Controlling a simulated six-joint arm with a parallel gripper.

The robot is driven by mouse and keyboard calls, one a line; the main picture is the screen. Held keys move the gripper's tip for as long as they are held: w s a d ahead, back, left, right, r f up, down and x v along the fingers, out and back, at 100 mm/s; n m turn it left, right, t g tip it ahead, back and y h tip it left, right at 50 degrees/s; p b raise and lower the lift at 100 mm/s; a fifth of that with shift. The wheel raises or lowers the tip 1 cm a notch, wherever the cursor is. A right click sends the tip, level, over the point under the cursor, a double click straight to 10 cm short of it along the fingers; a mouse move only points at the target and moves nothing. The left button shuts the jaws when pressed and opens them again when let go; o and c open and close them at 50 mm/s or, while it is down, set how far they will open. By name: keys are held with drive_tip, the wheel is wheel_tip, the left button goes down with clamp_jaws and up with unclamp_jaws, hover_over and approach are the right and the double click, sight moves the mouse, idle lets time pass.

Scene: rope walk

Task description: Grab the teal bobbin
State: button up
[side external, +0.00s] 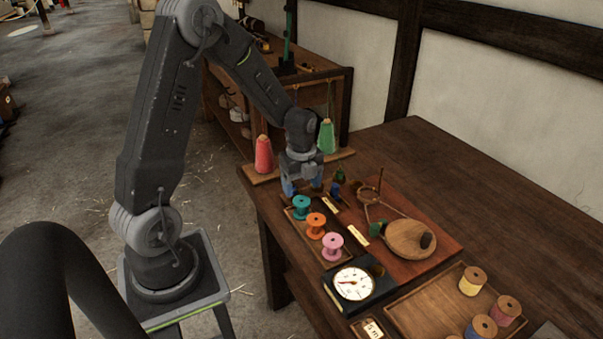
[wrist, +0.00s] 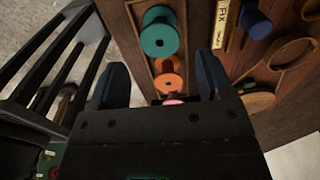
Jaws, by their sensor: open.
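The teal bobbin (side external: 301,206) stands upright at the far end of a small wooden tray (side external: 289,214), in a row with an orange bobbin (side external: 316,224) and a pink bobbin (side external: 332,244). In the wrist view the teal bobbin (wrist: 159,38) shows from above, between and beyond my fingertips. My gripper (side external: 302,190) is open and empty. It hangs just behind and above the teal bobbin in the side view. Its two blue fingers also frame the row in the wrist view (wrist: 162,78). I cannot tell the exact gap between fingers and bobbin.
A dark blue spool (side external: 335,190) and a label strip (side external: 330,205) lie close to the tray. A red cone (side external: 263,155) and a green cone (side external: 326,137) stand behind my gripper. The table's right back is clear.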

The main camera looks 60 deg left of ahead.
sight(301, 201)
drive_tip(key=shift+f, duration=3.3)
drive_tip(key=c, duration=0.7)
drive_tip(key=shift+o, duration=0.2)
drive_tip(key=shift+r, duration=4.05)
